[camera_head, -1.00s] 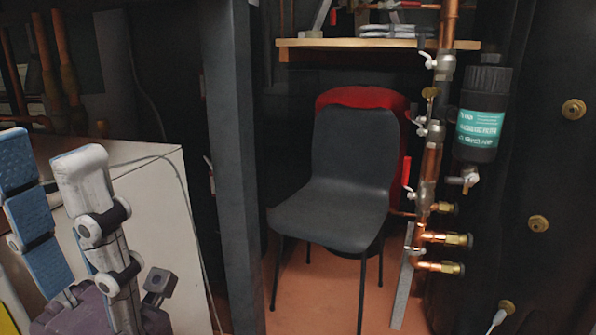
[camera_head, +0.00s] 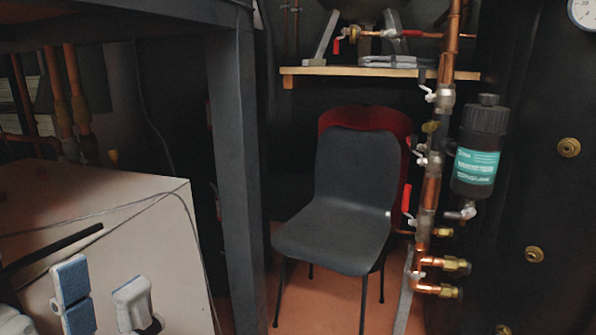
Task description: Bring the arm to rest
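My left gripper (camera_head: 103,296) shows at the bottom left of the head view, cut off by the lower edge. Two of its fingers show, with blue ribbed pads and pale grey-white backs. They stand apart, with a gap between them, and nothing is seen held there. The gripper is in front of the white cabinet (camera_head: 150,225); I cannot tell whether it touches it. The rest of my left arm is out of view. My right gripper is not in view.
A dark post (camera_head: 236,190) stands right of the cabinet, under a dark overhead beam. A grey chair (camera_head: 345,215) stands on the reddish floor. Copper pipes with valves (camera_head: 431,190) and a black canister (camera_head: 478,150) are at the right. A wooden shelf (camera_head: 350,71) hangs behind.

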